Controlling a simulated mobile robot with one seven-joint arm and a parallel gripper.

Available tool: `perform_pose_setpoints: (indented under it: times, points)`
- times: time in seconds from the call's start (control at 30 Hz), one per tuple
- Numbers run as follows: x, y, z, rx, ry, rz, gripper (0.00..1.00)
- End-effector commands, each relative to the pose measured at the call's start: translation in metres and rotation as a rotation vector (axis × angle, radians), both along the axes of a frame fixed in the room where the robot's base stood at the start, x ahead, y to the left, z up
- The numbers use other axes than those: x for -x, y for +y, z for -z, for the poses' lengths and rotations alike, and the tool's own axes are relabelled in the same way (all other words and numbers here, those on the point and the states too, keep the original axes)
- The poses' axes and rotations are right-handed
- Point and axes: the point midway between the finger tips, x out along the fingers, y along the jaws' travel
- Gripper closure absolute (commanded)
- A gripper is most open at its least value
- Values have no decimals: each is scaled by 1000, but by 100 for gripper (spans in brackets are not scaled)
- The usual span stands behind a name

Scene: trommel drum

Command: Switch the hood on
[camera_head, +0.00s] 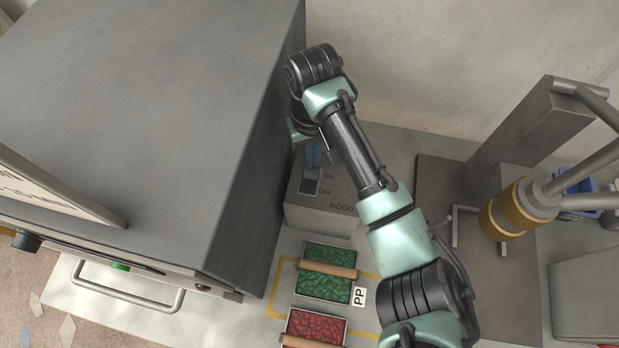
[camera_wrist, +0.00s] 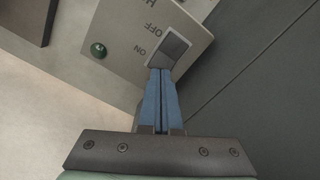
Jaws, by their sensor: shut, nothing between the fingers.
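The hood switch is a grey rocker (camera_head: 310,186) on a beige box (camera_head: 318,214) marked HOOD, with ON and OFF labels beside the rocker. In the wrist view the rocker (camera_wrist: 170,48) lies just beyond my fingertips, with the ON label near its closer end. My gripper (camera_head: 312,158) has blue fingers, pressed together and empty. In the wrist view my gripper (camera_wrist: 160,72) has its tips at the ON end of the rocker. They look touching or very close; I cannot tell which. A round green lamp or button (camera_wrist: 98,49) sits on the box face.
A large grey machine housing (camera_head: 140,90) stands close at the left of the box. Trays of green pieces (camera_head: 328,286) and red pieces (camera_head: 316,327) lie in front of it.

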Motion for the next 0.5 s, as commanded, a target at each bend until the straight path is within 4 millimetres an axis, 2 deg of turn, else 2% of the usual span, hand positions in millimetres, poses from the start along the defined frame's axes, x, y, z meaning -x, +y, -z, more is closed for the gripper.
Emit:
perform_pose_setpoints:
  times: [0.5]
  points:
    - [0,0,8,-1,0,0,100]
